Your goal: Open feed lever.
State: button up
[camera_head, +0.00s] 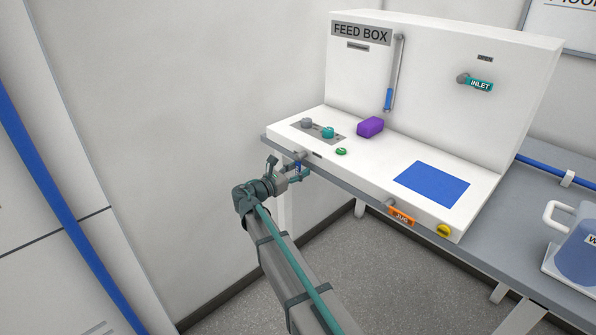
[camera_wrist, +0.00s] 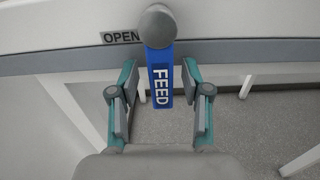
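The feed lever (camera_wrist: 162,85) is a blue handle marked FEED. It hangs straight down from a round grey knob (camera_wrist: 157,26) on the front of the feed box, with an OPEN label (camera_wrist: 120,37) to the left of the knob in the wrist view. In the head view only a bit of the blue lever (camera_head: 298,167) shows behind my gripper (camera_head: 289,169). My gripper is open, with one finger on each side of the lever in the wrist view and a visible gap on both sides.
The white feed box (camera_head: 430,70) has a purple block (camera_head: 370,127), knobs, a blue panel (camera_head: 431,184) and an orange-tagged JUG lever (camera_head: 402,216). The INLET lever (camera_head: 480,85) is on its upright panel. A jug (camera_head: 578,250) stands on the grey bench at right.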

jog(key=v, duration=1.2)
dwell(0.4)
